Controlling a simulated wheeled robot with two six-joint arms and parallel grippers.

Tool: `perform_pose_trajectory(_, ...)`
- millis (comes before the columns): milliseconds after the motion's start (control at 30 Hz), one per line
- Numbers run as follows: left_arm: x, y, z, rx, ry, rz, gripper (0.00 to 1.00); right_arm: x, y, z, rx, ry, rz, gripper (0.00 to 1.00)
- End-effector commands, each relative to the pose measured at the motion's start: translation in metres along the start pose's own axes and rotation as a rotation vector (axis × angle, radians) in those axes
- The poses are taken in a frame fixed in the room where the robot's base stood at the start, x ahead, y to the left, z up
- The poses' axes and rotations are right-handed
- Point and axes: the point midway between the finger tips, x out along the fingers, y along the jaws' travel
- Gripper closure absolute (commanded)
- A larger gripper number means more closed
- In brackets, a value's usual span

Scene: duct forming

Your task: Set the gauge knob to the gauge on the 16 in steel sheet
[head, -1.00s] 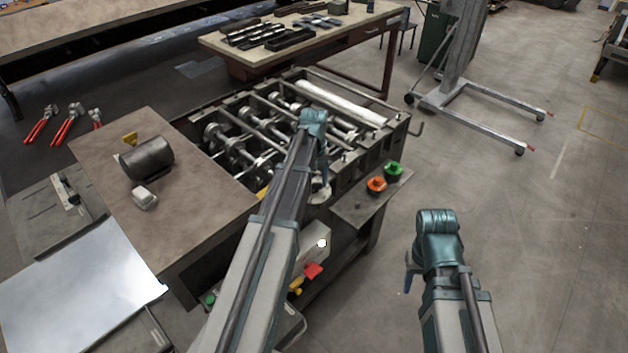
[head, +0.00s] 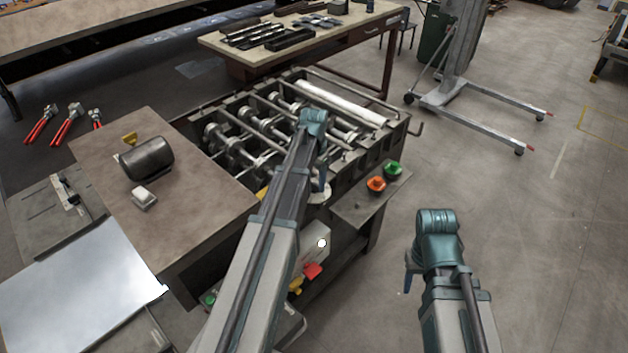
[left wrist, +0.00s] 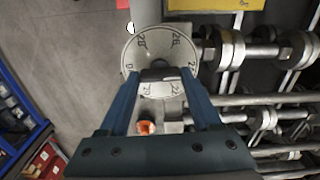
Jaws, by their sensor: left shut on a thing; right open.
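The gauge knob is a pale round dial (left wrist: 142,50) with numbers around its rim in the left wrist view. I read 28 and 26 at the top and 22 at the lower right; other marks are partly hidden. My left gripper (left wrist: 160,75) is shut on the bar across the dial's middle. In the head view my left arm mostly hides the dial at the roll former (head: 396,133). The bright steel sheet (head: 80,285) lies at the lower left; no gauge marking is readable on it. My right gripper (head: 409,274) is open, empty and apart from everything.
A green button (head: 393,168) and an orange button (head: 376,184) sit on the former's side shelf. A brown table (head: 190,215) left of the former bears a dark cylinder (head: 147,159) and a small pale block (head: 144,198). Open floor lies to the right.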

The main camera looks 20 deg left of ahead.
Motion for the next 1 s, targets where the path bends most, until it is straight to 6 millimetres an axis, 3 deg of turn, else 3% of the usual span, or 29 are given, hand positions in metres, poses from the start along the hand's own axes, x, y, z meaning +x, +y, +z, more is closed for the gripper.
perform_pose_trajectory(667, 0.0001, 0.0002, 0.0003, 0.052, -0.001, 0.000, 0.91, 0.0001, 0.0000, 0.0000, 0.000, 0.000, 0.000, 0.50)
perform_pose_trajectory(700, 0.0001, 0.0002, 0.0003, 0.052, -0.001, 0.000, 0.30, 0.0001, 0.0000, 0.0000, 0.000, 0.000, 0.000, 0.50)
perform_pose_trajectory(833, 0.0001, 0.0001, 0.0002, 0.052, 0.000, 0.000, 0.06, 0.0001, 0.0000, 0.0000, 0.000, 0.000, 0.000, 0.50)
perform_pose_trajectory(1000, 0.0000, 0.0001, 0.0001, 0.051, 0.000, 0.000, 0.05, 0.0000, 0.0000, 0.0000, 0.000, 0.000, 0.000, 0.50)
